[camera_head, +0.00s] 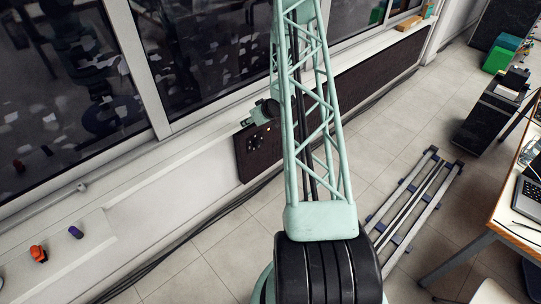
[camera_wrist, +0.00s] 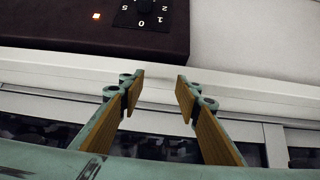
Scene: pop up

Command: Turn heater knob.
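The heater is a dark panel on the wall below the windows. In the head view its left end (camera_head: 258,147) shows small light marks, and my arm hides part of it. In the wrist view the heater (camera_wrist: 60,22) fills the top left. Its black round knob (camera_wrist: 146,7) is cut by the top edge, with white numbers around it that appear upside down. A small orange light (camera_wrist: 96,16) glows beside it. My gripper (camera_wrist: 160,78) is open and empty, its fingertips apart from the knob. In the head view my gripper (camera_head: 255,114) is just above the heater's left end.
A white window sill (camera_head: 150,170) runs along the wall; it also crosses the wrist view (camera_wrist: 70,66). Dark cables (camera_head: 190,232) lie along the wall's foot. A white ledge (camera_head: 60,250) holds an orange item (camera_head: 38,253) and a purple item (camera_head: 75,232). A table (camera_head: 515,200) stands right.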

